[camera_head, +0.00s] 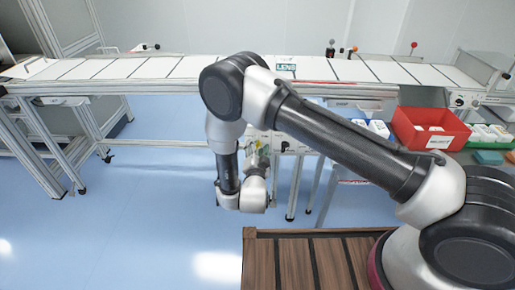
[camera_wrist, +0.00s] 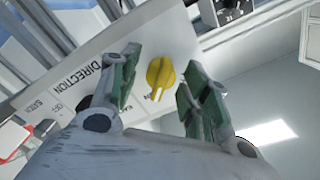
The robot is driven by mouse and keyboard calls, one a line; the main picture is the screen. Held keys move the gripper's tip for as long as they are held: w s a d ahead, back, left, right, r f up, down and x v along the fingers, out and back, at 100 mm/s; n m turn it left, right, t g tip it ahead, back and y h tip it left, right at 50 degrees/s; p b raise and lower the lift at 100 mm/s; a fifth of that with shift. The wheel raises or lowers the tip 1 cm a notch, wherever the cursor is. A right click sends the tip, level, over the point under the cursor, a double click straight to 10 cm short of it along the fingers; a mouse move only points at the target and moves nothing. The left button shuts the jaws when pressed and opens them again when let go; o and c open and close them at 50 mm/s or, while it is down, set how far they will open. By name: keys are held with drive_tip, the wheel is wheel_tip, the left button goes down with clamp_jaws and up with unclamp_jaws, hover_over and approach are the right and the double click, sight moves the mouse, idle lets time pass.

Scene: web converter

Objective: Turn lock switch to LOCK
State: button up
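A yellow rotary knob (camera_wrist: 160,77) sits on a white panel (camera_wrist: 150,35) in the wrist view. The panel bears the word DIRECTION to the knob's left and smaller print that I cannot fully read. No LOCK label is legible, so I cannot tell whether this knob is the lock switch. My gripper (camera_wrist: 161,62) is open, with one green-padded finger on each side of the knob and visible gaps between. In the head view my gripper (camera_head: 262,155) is small and partly hidden behind my arm, below the conveyor.
A black knob or switch (camera_wrist: 232,10) is at the wrist view's top edge. A red and white part (camera_wrist: 12,138) is at its left edge. The conveyor (camera_head: 130,68) spans the head view. A red bin (camera_head: 432,128) stands at right. Blue floor (camera_head: 140,190) is clear at left.

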drive_tip(key=c, duration=0.9)
drive_tip(key=shift+n, duration=0.4)
drive_tip(key=n, duration=0.8)
drive_tip(key=shift+a+n, duration=0.1)
drive_tip(key=shift+n, duration=0.2)
drive_tip(key=n, duration=0.8)
drive_tip(key=shift+a, duration=0.1)
drive_tip(key=shift+n, duration=0.4)
